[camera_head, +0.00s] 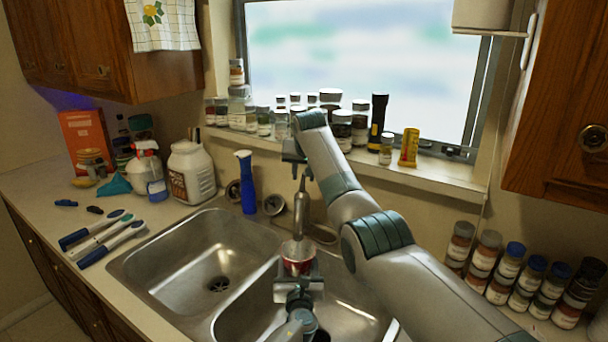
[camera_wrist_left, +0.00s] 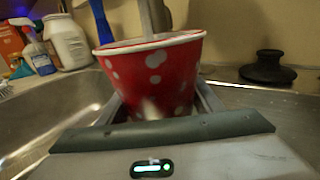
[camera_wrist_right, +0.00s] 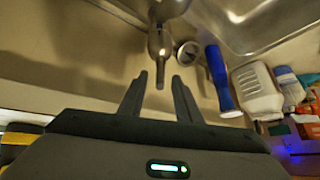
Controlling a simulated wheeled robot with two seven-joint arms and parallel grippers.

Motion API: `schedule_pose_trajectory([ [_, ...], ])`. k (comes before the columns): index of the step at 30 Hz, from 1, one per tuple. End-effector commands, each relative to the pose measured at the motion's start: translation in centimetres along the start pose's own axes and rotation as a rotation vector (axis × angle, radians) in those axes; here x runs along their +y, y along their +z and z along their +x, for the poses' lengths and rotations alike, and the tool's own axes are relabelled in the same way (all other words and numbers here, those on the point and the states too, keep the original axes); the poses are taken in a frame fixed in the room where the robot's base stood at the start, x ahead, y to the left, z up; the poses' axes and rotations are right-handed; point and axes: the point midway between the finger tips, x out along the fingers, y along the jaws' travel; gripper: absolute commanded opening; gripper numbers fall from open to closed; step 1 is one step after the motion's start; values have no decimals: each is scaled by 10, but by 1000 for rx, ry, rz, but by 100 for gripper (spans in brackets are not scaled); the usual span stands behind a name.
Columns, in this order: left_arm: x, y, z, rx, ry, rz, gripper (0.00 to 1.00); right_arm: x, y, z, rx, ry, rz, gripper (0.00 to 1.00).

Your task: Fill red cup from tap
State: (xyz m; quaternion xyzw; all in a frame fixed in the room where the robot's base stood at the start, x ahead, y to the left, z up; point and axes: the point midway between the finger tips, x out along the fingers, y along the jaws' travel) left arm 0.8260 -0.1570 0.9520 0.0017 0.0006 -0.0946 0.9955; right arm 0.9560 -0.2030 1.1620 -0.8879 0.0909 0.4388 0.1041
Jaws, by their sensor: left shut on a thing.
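The red cup (camera_head: 297,266) with white dots is under the tap (camera_head: 301,212), above the right sink basin. My left gripper (camera_head: 298,284) is shut on it. In the left wrist view the cup (camera_wrist_left: 155,75) stands about upright between the fingers, and a grey upright length, apparently the spout, shows above its rim. The inside of the cup is hidden, and I cannot tell whether water runs. My right gripper (camera_head: 294,158) is above the tap's thin lever. In the right wrist view its fingers (camera_wrist_right: 161,85) are open, with the lever tip (camera_wrist_right: 160,82) in line with the gap.
The left basin (camera_head: 210,265) is empty. A blue bottle (camera_head: 246,182) and a white jug (camera_head: 191,172) stand behind it. Jars (camera_head: 342,130) line the sill behind my right gripper. Several spice jars (camera_head: 508,273) stand at right. Brushes (camera_head: 100,238) lie on the left counter.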

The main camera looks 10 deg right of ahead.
Motion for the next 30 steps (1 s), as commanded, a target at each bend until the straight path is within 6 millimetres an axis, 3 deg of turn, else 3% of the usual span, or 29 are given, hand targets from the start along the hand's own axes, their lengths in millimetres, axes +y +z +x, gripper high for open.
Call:
schedule_pose_trajectory([
  [14, 0, 0, 0, 0, 0, 0, 39, 0, -1, -10, 2, 0, 0, 31],
  [20, 0, 0, 0, 0, 0, 0, 39, 0, 0, -29, 2, -1, 0, 31],
  [30, 0, 0, 0, 0, 0, 0, 39, -1, -1, -84, 4, -2, 0, 31],
])
